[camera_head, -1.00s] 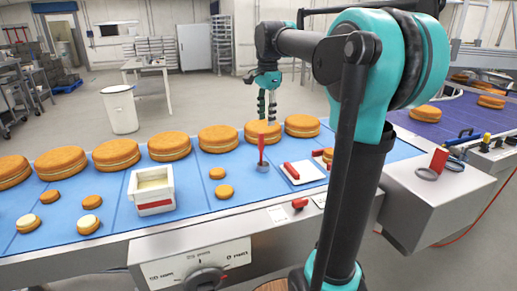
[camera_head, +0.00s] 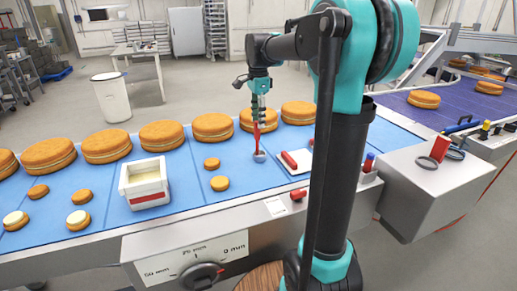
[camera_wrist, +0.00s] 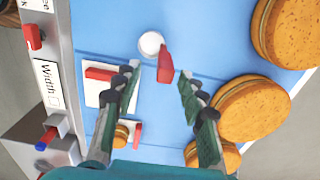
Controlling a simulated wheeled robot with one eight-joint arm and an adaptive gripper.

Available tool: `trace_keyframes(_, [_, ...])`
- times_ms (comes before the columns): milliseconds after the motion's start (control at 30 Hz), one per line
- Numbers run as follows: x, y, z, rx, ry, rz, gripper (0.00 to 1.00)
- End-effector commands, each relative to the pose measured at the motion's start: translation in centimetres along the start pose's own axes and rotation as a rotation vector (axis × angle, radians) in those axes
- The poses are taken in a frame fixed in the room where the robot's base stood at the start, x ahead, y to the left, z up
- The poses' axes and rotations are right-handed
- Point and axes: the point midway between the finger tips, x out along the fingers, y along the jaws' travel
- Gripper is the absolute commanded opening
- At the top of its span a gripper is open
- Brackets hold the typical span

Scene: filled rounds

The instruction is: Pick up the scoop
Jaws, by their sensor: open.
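The scoop has a red handle and a round, pale metal bowl (camera_head: 260,156). It stands on the blue belt with its handle upright. My gripper (camera_head: 259,108) is above it, and its fingers overlap the handle top in the head view. In the wrist view the red handle (camera_wrist: 165,64) lies between the fingertips of my open gripper (camera_wrist: 157,78), closer to the right one at its upper end. The bowl (camera_wrist: 151,44) shows just beyond. I see no clear contact between fingers and handle.
A white tray (camera_head: 305,166) with a red-handled tool (camera_head: 289,160) lies just right of the scoop. A white tub (camera_head: 150,200) stands to the left. Large round cakes (camera_head: 212,130) line the belt's far side. Small cakes (camera_head: 219,183) lie nearby.

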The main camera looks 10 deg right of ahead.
Motion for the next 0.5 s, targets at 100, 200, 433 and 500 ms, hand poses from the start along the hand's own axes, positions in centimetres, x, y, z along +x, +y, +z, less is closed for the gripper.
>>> trace_keyframes(100, [0.6,-0.1,0.0,0.0,0.0,0.0,0.41])
trace_keyframes(200, [1.6,-0.3,0.1,0.0,0.0,0.0,0.41])
trace_keyframes(433, [4.7,-0.7,0.1,0.0,0.0,0.0,0.41])
trace_keyframes(500, [5.3,-0.7,0.1,0.0,0.0,0.0,0.41])
